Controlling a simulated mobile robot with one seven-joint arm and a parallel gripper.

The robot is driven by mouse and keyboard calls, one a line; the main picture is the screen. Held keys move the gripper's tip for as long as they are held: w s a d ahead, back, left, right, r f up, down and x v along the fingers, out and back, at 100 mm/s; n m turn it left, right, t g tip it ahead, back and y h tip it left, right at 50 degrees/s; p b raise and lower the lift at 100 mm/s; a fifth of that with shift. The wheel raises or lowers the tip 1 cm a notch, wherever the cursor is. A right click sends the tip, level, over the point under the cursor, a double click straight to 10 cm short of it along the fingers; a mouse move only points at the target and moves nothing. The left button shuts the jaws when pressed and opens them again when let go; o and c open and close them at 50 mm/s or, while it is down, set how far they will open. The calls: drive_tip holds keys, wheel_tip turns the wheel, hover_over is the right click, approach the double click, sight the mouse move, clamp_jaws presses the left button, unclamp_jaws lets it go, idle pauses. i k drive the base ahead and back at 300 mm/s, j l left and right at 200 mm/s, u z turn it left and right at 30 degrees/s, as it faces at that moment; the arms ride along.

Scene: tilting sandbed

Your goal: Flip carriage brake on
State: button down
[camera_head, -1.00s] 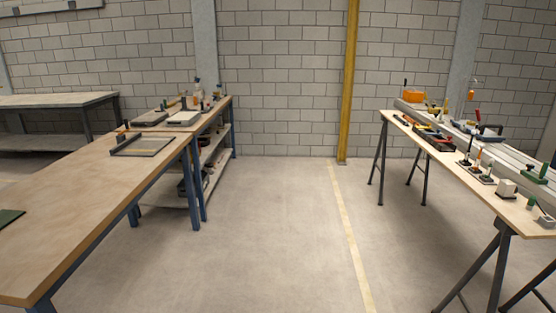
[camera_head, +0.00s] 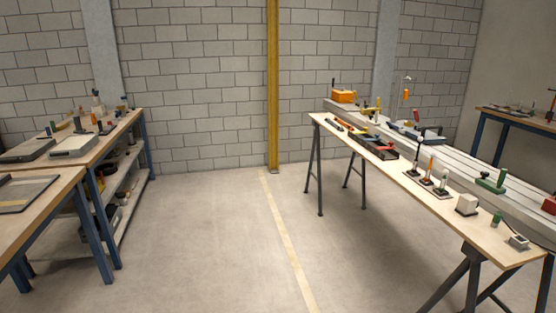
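A long grey bed with rails (camera_head: 465,153) runs along the far side of a trestle table (camera_head: 436,206) at the right. On the bed sit an orange box (camera_head: 343,97), a dark blue and black part (camera_head: 428,133) with a red-topped upright by it, and a green part (camera_head: 491,184). I cannot tell which part is the carriage brake or how it is set; everything is small and distant. My gripper is not in view.
Workbenches (camera_head: 80,181) line the left. The floor between (camera_head: 220,235) is clear.

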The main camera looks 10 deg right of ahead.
sight(415, 111)
drive_tip(key=i+z, duration=0.3)
drive_tip(key=i, duration=0.25)
drive_tip(key=i+z, duration=0.25)
drive_tip(key=i, duration=0.35)
drive_tip(key=i+j+z, duration=0.1)
drive_tip(key=i+z, duration=0.2)
drive_tip(key=i, duration=0.9)
drive_tip(key=i+l+z, duration=0.1)
drive_tip(key=i, duration=0.45)
drive_tip(key=i+l, duration=0.2)
drive_tip(key=i, duration=0.35)
drive_tip(key=l+z, duration=0.05)
